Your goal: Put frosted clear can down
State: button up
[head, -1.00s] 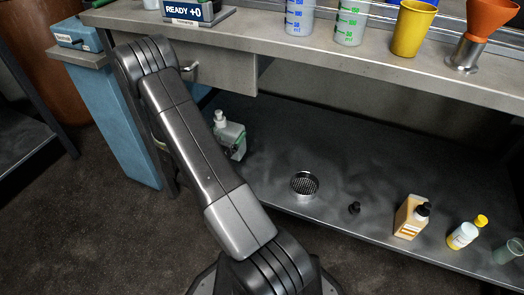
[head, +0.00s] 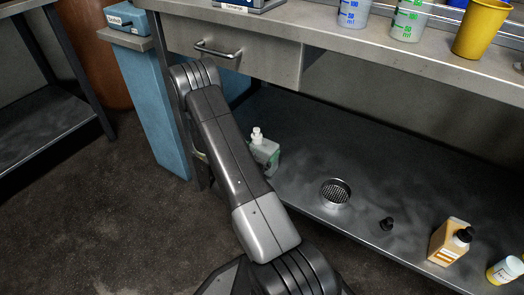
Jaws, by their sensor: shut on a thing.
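My gripper is not in view; only links of my arm show, running from the bottom middle up to the drawer front. I do not see the frosted clear can in this view; it may be hidden behind my arm or out of the picture. A white-capped pump bottle with a green label (head: 265,152) stands on the lower shelf (head: 310,140), just right of my arm and partly covered by it.
The lower shelf also holds a round metal strainer (head: 335,193), a small black stopper (head: 387,224), a tan bottle (head: 449,243) and a yellow-labelled bottle (head: 505,270). Above, the bench top (head: 330,37) carries beakers (head: 408,20) and a yellow cup (head: 482,28). A drawer (head: 232,52) has a metal handle.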

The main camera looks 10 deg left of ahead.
jog(key=shift+f, duration=0.25)
jog(key=o, duration=1.2)
jog(key=shift+r, duration=0.1)
jog(key=shift+c, duration=0.2)
jog(key=shift+r, duration=0.1)
jog(key=shift+r, duration=0.2)
jog(key=p+v, duration=0.3)
jog(key=v, duration=0.9)
jog(key=shift+f, duration=0.1)
